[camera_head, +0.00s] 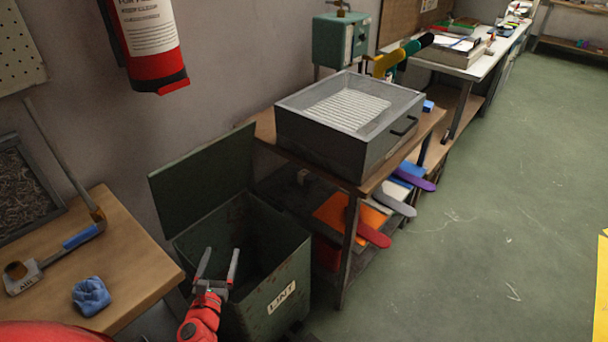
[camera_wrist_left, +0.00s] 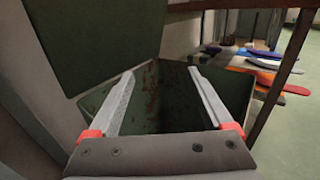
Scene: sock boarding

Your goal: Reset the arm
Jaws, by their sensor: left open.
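My left gripper (camera_head: 218,268) is open, with nothing between its fingers. In the head view it is over the near left part of the open green lint bin (camera_head: 284,284). In the left wrist view, the two fingers of my left gripper (camera_wrist_left: 160,88) point into the bin (camera_wrist_left: 172,78), whose rusty inner wall shows between them. The bin's lid (camera_head: 205,180) stands raised against the wall side. My right gripper is not in view.
A wooden table (camera_head: 135,250) at left holds a blue crumpled cloth (camera_head: 91,296) and a blue-handled tool (camera_head: 83,236). A grey box with a clear top (camera_head: 345,145) stands on a bench beside the bin. Coloured boards (camera_head: 372,234) stick out below.

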